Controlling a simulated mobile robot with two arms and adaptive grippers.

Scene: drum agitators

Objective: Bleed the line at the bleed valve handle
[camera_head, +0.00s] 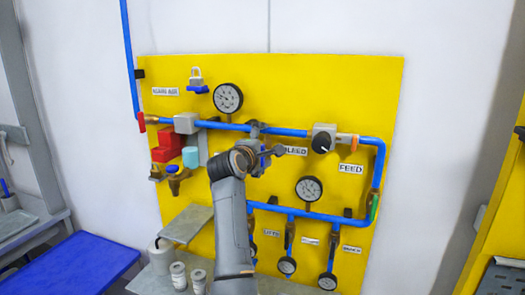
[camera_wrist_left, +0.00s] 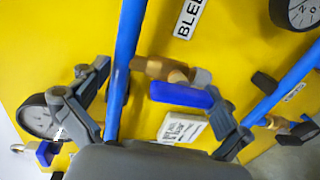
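The bleed valve handle (camera_wrist_left: 182,95) is a blue lever on a brass valve beside a blue pipe in the left wrist view. My left gripper (camera_wrist_left: 158,98) is open, its fingers spread on either side of the pipe and the handle. The right finger is close to the handle's end; I cannot tell if they touch. In the head view my left gripper (camera_head: 268,141) is in front of the yellow panel by the BLEED label (camera_head: 297,151) and largely hides the valve. My right gripper is not in view.
The yellow panel (camera_head: 370,90) carries blue pipes, gauges (camera_head: 228,98) and a regulator with a black knob (camera_head: 322,142). A red handle (camera_head: 141,122) and red blocks are at left. A grey shelf (camera_head: 187,223) and small canisters (camera_head: 179,275) stand below.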

